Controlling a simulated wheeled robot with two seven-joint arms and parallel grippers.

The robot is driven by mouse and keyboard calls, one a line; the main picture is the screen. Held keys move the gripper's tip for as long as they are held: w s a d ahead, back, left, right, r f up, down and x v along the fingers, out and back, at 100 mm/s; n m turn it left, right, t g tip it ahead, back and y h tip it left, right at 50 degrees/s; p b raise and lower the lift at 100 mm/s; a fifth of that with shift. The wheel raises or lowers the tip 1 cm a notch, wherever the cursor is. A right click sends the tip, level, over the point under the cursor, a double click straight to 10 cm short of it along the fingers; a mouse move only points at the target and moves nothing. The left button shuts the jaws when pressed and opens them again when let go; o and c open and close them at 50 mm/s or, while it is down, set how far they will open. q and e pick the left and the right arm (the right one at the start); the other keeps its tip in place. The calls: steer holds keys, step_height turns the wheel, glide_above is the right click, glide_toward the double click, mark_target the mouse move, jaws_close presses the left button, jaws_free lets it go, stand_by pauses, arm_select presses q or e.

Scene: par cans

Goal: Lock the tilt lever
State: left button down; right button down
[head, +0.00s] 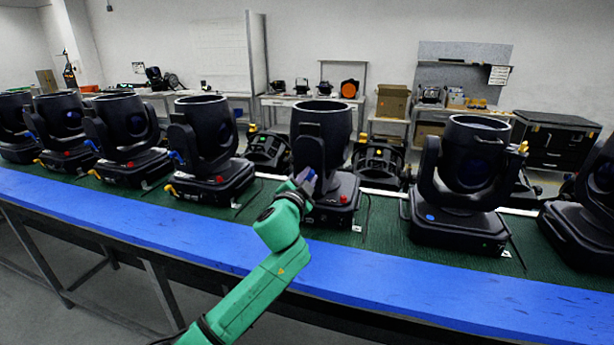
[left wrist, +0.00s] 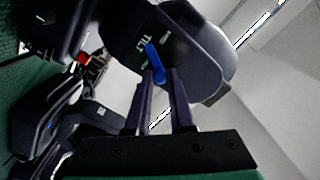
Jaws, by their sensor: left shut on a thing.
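The blue tilt lever (left wrist: 155,62) sits beside the white "TILT" lettering on the dark yoke arm (left wrist: 205,65) in the left wrist view. My left gripper (left wrist: 160,75) has its two fingers around the lower end of this lever and is shut on it. In the head view, my left gripper (head: 308,178) is at the left front side of the black moving-head par can (head: 322,122) in the middle of the row. The lever is mostly hidden there by the gripper. My right gripper is in neither view.
More black par cans stand in a row on the green mat (head: 285,228), such as one to the left (head: 205,140) and one to the right (head: 470,165). A blue table edge (head: 390,275) runs along the front.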

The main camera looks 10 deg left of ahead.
arm_select(q)
steer(key=shift+f, duration=0.1)
stand_by(0.4)
steer(key=c, duration=0.8)
jaws_free()
steer(key=s+b, duration=0.1)
steer(key=s, duration=0.3)
steer(key=s+b, duration=0.1)
steer(key=s, duration=0.4)
steer(key=s+a+b, duration=0.1)
steer(key=s, duration=0.4)
steer(key=shift+s, duration=0.25)
